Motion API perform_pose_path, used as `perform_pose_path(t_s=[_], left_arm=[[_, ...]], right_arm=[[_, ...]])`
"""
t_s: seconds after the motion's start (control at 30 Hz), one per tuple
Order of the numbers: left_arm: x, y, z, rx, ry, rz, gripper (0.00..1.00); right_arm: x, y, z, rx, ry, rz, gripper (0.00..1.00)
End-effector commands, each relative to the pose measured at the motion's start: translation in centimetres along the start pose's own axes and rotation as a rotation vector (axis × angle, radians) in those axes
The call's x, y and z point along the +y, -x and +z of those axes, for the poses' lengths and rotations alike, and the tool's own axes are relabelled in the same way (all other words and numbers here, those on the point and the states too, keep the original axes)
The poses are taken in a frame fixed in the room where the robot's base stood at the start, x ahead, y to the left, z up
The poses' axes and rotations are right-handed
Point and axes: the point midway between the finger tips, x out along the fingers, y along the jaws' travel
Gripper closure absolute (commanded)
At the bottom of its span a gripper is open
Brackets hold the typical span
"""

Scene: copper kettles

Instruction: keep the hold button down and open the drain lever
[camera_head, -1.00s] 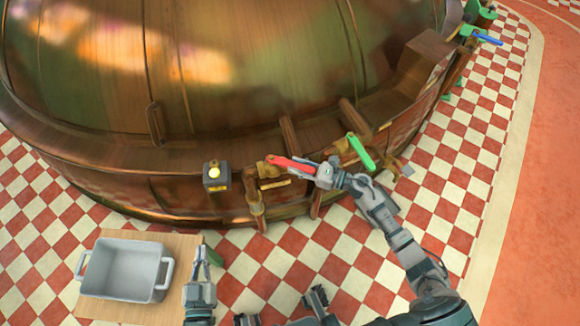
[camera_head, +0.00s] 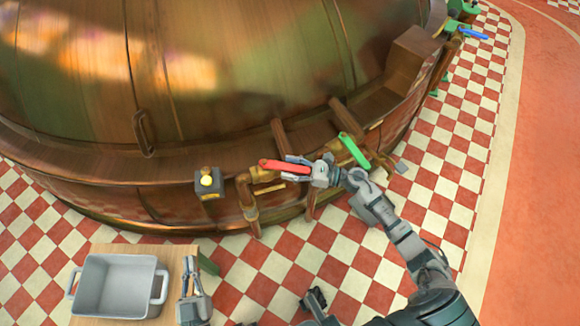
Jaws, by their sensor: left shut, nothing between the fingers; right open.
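The hold button (camera_head: 206,181) is a yellow knob on a dark box against the kettle's lower side. A red lever (camera_head: 270,165) sits on a brass pipe to its right, and a green lever (camera_head: 352,148) is further right; I cannot read which is the drain lever. My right gripper (camera_head: 292,166) is open, with its fingers at the right end of the red lever; contact is unclear. My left gripper (camera_head: 189,266) is shut and empty by the right edge of the small table, below and apart from the button.
The large copper kettle (camera_head: 230,60) fills the back. A grey tub (camera_head: 118,287) stands on the wooden table (camera_head: 180,252) at lower left. Brass pipes (camera_head: 247,200) stand below the levers. A blue lever (camera_head: 472,33) is far right.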

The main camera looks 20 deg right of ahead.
Motion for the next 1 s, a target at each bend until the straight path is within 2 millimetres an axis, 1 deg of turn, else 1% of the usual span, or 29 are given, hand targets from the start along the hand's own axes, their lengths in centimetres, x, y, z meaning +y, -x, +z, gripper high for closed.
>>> perform_pose_path(t_s=[0.07, 0.17, 0.4, 0.5, 0.6, 0.73, 1.0], left_arm=[[0.0, 0.1, -0.1, 0.001, 0.0, 0.0, 1.0], [0.0, 0.1, -0.1, 0.001, 0.0, 0.0, 1.0], [0.0, 0.1, -0.1, 0.001, 0.0, 0.0, 1.0], [-0.1, 0.1, -0.1, 0.001, 0.001, 0.0, 1.0], [-0.1, 0.1, -0.1, 0.001, 0.001, 0.0, 1.0], [-0.1, 0.1, -0.1, 0.001, 0.001, 0.0, 1.0], [0.0, 0.1, 0.0, 0.0, 0.0, 0.0, 1.0]], right_arm=[[-0.1, 0.5, -0.1, 0.002, -0.001, -0.001, 0.46], [0.0, 1.9, -0.2, 0.004, -0.001, -0.001, 0.46], [0.0, 7.1, -0.2, 0.005, 0.0, -0.001, 0.46], [0.1, 9.0, -0.2, 0.006, 0.0, 0.0, 0.46], [0.1, 10.4, -0.2, 0.004, 0.0, 0.001, 0.46], [0.1, 11.4, -0.1, 0.004, 0.001, 0.0, 0.46], [0.0, 11.6, -0.1, 0.002, 0.001, 0.001, 0.46]])
